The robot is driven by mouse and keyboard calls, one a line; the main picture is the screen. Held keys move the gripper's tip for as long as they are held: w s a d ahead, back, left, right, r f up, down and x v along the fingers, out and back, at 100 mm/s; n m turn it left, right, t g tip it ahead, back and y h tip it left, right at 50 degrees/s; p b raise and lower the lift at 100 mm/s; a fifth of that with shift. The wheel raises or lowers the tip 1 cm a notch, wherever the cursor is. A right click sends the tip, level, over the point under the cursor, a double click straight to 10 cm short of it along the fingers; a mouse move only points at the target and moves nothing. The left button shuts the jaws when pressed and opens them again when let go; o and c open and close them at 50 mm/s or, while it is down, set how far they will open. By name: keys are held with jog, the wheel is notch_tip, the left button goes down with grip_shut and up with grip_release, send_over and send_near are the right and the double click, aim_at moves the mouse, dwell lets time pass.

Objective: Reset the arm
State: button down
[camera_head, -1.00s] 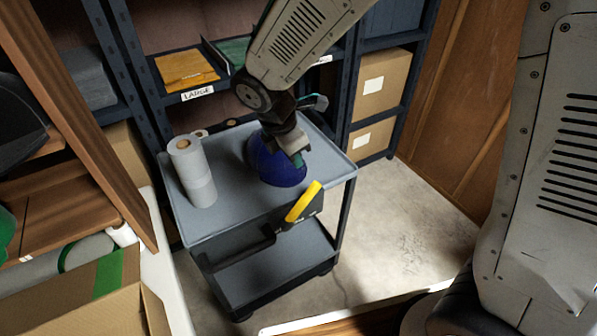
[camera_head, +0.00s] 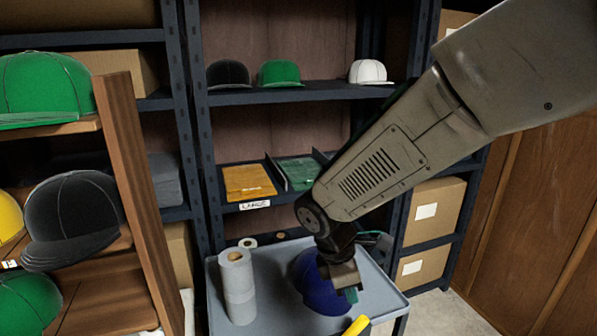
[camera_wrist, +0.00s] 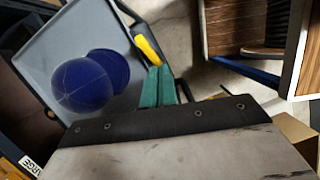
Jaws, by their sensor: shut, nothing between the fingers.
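My arm reaches down from the upper right in the head view. My gripper (camera_wrist: 158,88) shows in the wrist view as two green fingers close together, shut and empty. In the head view the gripper (camera_head: 351,295) is small and partly hidden by my wrist. A blue cap (camera_wrist: 82,85) lies on the grey cart top (camera_wrist: 40,55), beside the fingers and apart from them in the wrist view. In the head view the blue cap (camera_head: 318,285) is partly covered by my wrist.
White rolls (camera_head: 238,285) stand on the cart's left. A yellow piece (camera_wrist: 148,48) is at the cart's edge. A dark shelf (camera_head: 290,95) behind holds caps and folded shirts. A wooden rack of caps (camera_head: 75,215) is at left, cardboard boxes (camera_head: 435,210) at right. Bare floor (camera_head: 450,315) shows lower right.

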jog(key=s+d+r+m+y, duration=0.1)
jog(key=s+d+r+m, duration=0.6)
jog(key=s+m, duration=0.2)
jog(key=s+d+r+m+t+y, duration=0.1)
jog(key=s+d+r+m+y, duration=0.1)
jog(key=s+d+r+m, duration=0.5)
jog(key=shift+s+d+m, duration=0.6)
jog(key=shift+s+m, duration=0.6)
jog(key=shift+s, duration=0.7)
